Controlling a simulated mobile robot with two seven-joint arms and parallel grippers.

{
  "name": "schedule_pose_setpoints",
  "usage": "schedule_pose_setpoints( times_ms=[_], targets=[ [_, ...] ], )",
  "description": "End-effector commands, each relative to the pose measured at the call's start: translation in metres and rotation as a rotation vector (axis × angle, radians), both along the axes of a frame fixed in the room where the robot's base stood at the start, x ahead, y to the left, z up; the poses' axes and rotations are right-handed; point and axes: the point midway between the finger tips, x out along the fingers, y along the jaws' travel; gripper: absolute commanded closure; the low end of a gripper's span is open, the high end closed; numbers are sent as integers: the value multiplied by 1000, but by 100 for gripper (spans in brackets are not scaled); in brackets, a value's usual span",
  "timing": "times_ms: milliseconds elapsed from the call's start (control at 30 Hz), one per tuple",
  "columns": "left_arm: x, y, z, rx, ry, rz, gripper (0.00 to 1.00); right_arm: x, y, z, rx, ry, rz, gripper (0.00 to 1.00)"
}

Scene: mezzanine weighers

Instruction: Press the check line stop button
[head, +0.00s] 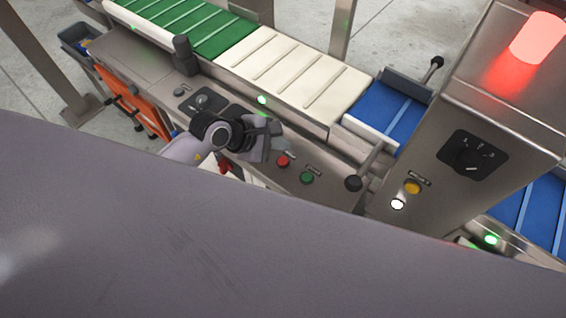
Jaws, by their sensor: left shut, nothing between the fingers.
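A red button (283,161) and a green button (307,178) sit side by side on the sloped steel panel (330,186) in front of the conveyor. Small labels stand by them, too small to read. My left gripper (272,143) is shut and empty, over the panel just up and left of the red button. I cannot tell whether it touches the panel; a gap shows between it and the red button. The gripper and wrist hide part of the panel. My right gripper is not in view.
Green, white and blue belts run behind.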

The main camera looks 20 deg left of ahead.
Motion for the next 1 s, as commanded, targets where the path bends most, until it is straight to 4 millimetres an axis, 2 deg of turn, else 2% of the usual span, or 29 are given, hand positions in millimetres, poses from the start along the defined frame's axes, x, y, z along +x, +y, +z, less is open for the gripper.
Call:
schedule_pose_setpoints(
  times_ms=[33, 100, 300, 1000],
  targets=[
    [0, -1, -15, -1, 1, 0, 100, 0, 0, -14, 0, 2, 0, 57],
    [0, 0, -25, 1, 0, -1, 100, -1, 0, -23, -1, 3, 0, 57],
    [0, 0, -39, 0, -2, -1, 100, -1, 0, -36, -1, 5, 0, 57],
    [0, 0, -39, -1, 0, -1, 100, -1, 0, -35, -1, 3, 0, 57]
  ],
)
